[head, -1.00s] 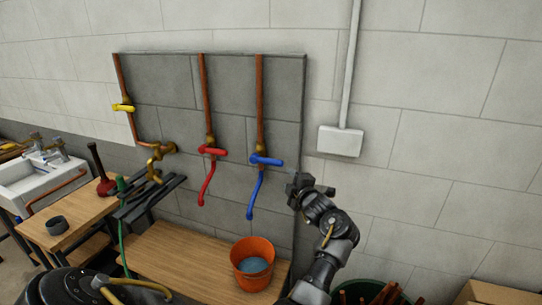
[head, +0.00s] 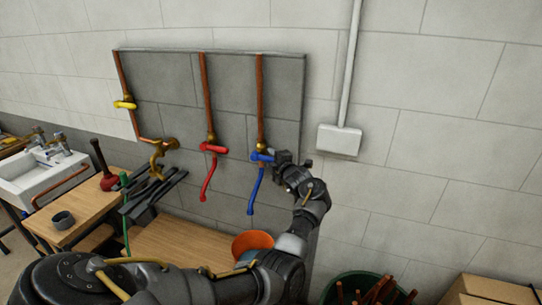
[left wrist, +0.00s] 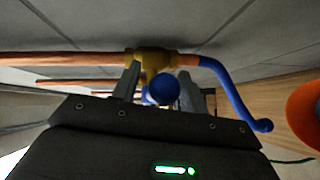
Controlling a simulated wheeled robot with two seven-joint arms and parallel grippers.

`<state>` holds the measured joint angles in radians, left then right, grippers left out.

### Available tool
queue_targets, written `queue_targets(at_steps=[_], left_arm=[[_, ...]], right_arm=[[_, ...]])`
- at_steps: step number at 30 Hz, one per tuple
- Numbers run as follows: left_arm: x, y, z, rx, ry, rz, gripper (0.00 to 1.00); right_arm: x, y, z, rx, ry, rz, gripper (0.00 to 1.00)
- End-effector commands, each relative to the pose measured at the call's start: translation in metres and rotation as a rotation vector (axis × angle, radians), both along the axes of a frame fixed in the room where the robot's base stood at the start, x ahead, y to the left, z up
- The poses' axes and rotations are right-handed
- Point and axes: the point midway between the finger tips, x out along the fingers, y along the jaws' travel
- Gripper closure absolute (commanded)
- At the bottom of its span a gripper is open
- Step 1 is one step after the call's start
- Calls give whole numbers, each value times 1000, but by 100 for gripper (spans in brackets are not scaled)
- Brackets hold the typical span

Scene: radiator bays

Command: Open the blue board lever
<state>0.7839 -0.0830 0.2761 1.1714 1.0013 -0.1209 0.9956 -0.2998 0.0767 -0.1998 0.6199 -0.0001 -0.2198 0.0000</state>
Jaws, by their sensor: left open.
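The blue lever (head: 262,157) sits on a brass valve on the rightmost copper pipe of the grey board (head: 232,95). It lies crosswise to the vertical pipe, above the curved blue spout (head: 255,191). My left gripper (head: 279,158) is at the lever's right end, and hides part of it. In the left wrist view the open fingers of my left gripper (left wrist: 164,84) stand on either side of the round blue lever end (left wrist: 163,90). I cannot tell whether either finger touches it. My right gripper is not in view.
A red lever (head: 214,148) and a yellow lever (head: 124,104) are on the pipes to the left. An orange bucket (head: 250,242), partly hidden by my arm, stands on the bench below. A white wall box (head: 339,140) is right of the board. A green tub (head: 340,284) stands lower right.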

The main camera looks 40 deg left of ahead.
Motion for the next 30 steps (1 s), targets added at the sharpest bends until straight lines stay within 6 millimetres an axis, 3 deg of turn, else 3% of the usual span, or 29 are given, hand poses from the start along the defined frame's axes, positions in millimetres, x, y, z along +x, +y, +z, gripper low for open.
queue_targets(at_steps=[12,22,30], left_arm=[[3,7,-2,-1,-1,-1,58],[3,7,-2,-1,0,-1,100],[4,6,-2,-7,-2,-3,100]], right_arm=[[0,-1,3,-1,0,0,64],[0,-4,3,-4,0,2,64],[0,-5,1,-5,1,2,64]])
